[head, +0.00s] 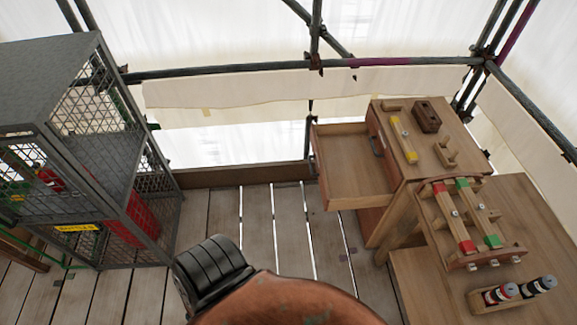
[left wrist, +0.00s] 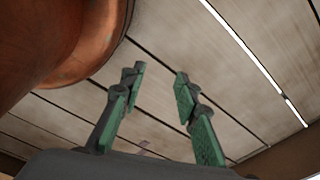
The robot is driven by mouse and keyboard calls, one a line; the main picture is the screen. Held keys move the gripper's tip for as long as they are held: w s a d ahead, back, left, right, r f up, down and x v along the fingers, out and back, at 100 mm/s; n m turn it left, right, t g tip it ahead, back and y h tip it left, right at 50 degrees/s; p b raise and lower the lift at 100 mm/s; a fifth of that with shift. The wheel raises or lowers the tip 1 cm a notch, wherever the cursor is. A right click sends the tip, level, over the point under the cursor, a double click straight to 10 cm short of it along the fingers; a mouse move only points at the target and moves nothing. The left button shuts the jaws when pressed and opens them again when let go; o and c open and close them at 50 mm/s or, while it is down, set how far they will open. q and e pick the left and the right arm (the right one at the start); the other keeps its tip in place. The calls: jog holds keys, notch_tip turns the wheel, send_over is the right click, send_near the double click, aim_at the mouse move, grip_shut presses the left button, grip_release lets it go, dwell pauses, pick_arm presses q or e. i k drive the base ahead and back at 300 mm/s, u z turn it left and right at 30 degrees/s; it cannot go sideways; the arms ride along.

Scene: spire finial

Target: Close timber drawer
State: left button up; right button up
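The timber drawer (head: 350,167) is pulled well out to the left from the wooden cabinet (head: 378,225) at the right of the head view. Its inside looks empty, and its front panel (head: 319,170) faces left. My left gripper (left wrist: 160,82) shows only in the left wrist view. Its green-padded fingers are spread apart with nothing between them, over the plank floor. The drawer is not in the left wrist view, so the gap between it and the gripper cannot be judged. My right gripper is in neither view.
A large rounded copper body (head: 285,302) fills the bottom of the head view; copper (left wrist: 100,45) also shows in the left wrist view. A mesh cage (head: 95,150) stands left. A bench (head: 520,220) holds tools and bottles at right. Bare planks (head: 255,215) lie between.

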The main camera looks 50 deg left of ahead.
aim_at(349, 173)
jog(key=u, duration=1.45)
